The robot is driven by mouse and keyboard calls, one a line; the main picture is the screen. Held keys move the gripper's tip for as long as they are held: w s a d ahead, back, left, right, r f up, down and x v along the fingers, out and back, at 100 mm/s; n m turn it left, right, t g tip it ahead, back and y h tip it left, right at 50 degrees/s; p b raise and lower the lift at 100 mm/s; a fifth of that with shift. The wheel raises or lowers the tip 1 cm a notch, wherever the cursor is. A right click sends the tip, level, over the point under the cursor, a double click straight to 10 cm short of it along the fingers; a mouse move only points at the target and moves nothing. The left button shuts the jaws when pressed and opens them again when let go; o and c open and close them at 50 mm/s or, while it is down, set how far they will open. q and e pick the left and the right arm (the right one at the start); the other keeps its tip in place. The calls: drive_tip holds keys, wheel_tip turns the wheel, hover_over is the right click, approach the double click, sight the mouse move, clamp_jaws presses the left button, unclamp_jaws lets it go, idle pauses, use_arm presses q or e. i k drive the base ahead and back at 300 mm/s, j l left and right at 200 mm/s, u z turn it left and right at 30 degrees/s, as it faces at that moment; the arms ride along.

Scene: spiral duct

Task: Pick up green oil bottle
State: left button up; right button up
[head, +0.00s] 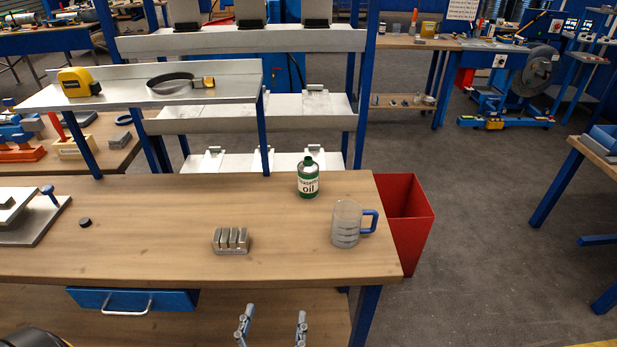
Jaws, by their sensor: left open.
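The green oil bottle (308,179) stands upright near the back right of the wooden workbench (150,240). It has a green cap and a white label reading "oil". My left gripper (272,328) is at the bottom of the head view, with its two fingers apart and nothing between them. It is in front of the bench's front edge, well short of the bottle. My right gripper is out of view.
A clear measuring cup (346,224) with a blue handle stands to the right and in front of the bottle. A slotted metal block (231,240) sits near the front edge. A raised shelf (130,85) is behind. A red bin (410,215) stands beside the bench.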

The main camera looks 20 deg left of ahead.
sight(307, 168)
drive_tip(key=i+j, duration=0.2)
drive_tip(key=i, duration=0.25)
drive_tip(key=i+j, duration=0.2)
drive_tip(key=i, duration=0.25)
